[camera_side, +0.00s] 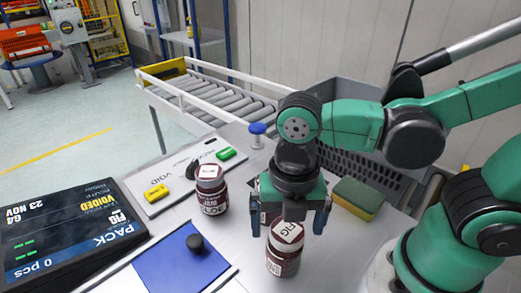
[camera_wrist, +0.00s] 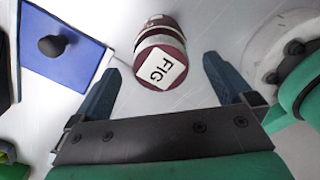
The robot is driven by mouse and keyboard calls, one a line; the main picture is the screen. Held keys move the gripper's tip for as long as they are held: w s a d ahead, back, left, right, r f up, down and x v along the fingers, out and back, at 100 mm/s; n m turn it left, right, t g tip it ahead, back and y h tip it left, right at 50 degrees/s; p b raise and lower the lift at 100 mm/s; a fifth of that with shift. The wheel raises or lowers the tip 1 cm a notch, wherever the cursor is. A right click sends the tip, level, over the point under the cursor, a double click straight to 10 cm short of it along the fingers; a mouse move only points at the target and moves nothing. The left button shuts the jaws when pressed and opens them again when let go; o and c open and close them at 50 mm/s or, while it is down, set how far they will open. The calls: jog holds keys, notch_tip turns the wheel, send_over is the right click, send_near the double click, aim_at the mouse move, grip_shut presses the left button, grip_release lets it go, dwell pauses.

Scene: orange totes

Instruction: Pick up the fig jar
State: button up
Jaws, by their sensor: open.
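The fig jar (camera_side: 284,250) is dark red with a white label marked FIG on its lid, and stands upright on the grey table. In the wrist view the fig jar (camera_wrist: 160,62) lies ahead of and between the fingertips. My gripper (camera_side: 291,223) is open and empty, above and just behind the jar in the side view. Its two blue fingers also show in the wrist view (camera_wrist: 158,78), apart from the jar. Another dark red jar (camera_side: 210,190) stands to the left.
A blue board with a black knob (camera_side: 195,243) lies left of the fig jar, near a black display (camera_side: 70,235). A green-yellow sponge (camera_side: 358,197) lies right of my gripper. A grey crate (camera_side: 365,165) and a roller conveyor (camera_side: 215,95) stand behind.

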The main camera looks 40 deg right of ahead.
jog(key=shift+f, duration=2)
grip_shut()
